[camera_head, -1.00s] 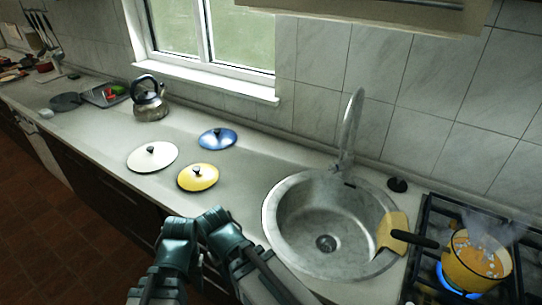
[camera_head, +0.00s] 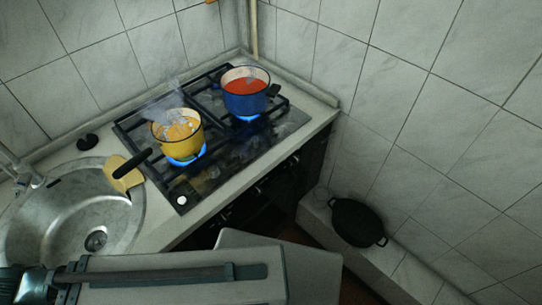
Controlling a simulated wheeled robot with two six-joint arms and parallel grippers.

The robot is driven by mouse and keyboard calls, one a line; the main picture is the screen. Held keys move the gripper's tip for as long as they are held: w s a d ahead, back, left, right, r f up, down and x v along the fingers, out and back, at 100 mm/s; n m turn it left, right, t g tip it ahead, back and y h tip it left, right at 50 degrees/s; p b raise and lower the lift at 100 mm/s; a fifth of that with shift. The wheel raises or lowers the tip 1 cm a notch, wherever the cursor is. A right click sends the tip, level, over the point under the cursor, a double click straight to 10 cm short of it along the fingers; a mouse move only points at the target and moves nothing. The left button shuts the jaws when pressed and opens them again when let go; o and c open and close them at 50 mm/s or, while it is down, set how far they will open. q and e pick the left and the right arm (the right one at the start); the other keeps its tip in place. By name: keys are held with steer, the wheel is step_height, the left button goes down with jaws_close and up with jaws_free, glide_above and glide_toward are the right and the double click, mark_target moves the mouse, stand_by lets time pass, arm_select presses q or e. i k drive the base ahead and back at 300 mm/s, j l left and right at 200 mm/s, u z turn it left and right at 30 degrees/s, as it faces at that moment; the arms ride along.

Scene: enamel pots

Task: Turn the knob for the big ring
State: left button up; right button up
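The gas hob (camera_head: 225,160) stands in the middle of the head view. A yellow pot (camera_head: 178,133) with bubbling contents and a dark handle sits over a lit blue flame at its left. A blue pot (camera_head: 245,95) with red contents sits over another lit flame further back. A small white round piece (camera_head: 182,200) lies at the hob's front left corner. Small, indistinct knob-like spots (camera_head: 258,189) show along the cooker's dark front. Which ring is big I cannot tell.
A round steel sink (camera_head: 75,225) lies left of the hob, with a yellow cloth-like piece (camera_head: 125,176) on its rim. A black pan (camera_head: 357,222) rests on a low ledge at right. Tiled walls close the back and right.

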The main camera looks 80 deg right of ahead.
mark_target(236, 158)
steer(key=j+z, duration=0.15)
steer(key=z, duration=1.35)
steer(key=i+l+z, duration=0.1)
steer(key=z, duration=0.7)
